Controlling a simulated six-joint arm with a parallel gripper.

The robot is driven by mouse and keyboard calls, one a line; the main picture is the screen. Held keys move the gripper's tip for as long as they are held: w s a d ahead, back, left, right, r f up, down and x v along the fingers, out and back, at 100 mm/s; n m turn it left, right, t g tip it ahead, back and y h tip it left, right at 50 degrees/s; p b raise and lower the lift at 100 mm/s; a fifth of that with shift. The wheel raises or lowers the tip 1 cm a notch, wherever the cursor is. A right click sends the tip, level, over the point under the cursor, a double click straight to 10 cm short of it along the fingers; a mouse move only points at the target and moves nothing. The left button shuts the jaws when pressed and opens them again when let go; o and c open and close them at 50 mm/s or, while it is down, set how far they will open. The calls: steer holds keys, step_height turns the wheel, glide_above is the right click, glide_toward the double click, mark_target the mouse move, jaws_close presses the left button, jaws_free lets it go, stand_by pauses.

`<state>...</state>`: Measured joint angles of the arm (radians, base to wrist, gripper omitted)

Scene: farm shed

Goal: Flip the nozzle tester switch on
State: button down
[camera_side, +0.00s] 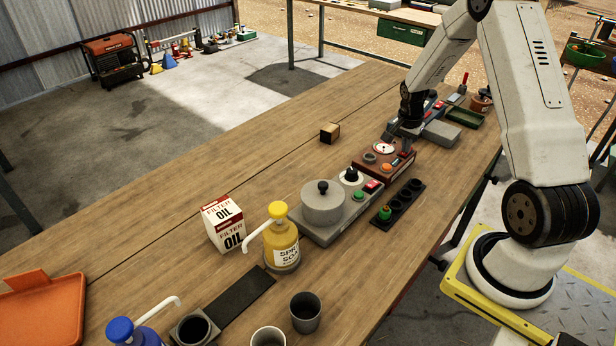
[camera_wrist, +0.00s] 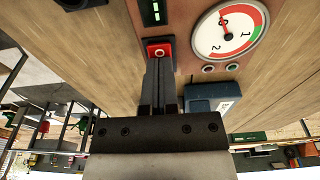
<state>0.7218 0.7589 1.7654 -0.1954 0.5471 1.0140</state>
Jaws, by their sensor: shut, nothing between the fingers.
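The nozzle tester is a reddish-brown box (camera_side: 372,168) on the bench, with a white round gauge (camera_side: 384,148) on top. In the wrist view its panel (camera_wrist: 190,25) shows the dial (camera_wrist: 231,31), numbered 0, 1 and 2 with red and green bands. A red rocker switch (camera_wrist: 159,49) in a dark frame, with a pale ring mark, is beside a small green-lit display (camera_wrist: 154,10). My gripper (camera_wrist: 160,66) is shut and empty, its tips right at the switch's near edge; I cannot tell if they touch. In the side view my gripper (camera_side: 401,138) hangs over the box's far right side.
A grey unit with a lidded pot (camera_side: 322,204) stands nearer on the bench, beside a black rack (camera_side: 398,207). A yellow soap bottle (camera_side: 281,240) and oil carton (camera_side: 223,222) stand further left. The bench's left side is mostly clear.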

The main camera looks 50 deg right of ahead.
steer(key=shift+r, duration=0.1)
stand_by(0.3)
steer(key=shift+r, duration=0.4)
step_height(320, 180, up, 13)
steer(key=a, duration=0.2)
steer(key=shift+a, duration=0.35)
steer(key=shift+a+f, duration=0.1)
steer(key=shift+a, duration=0.05)
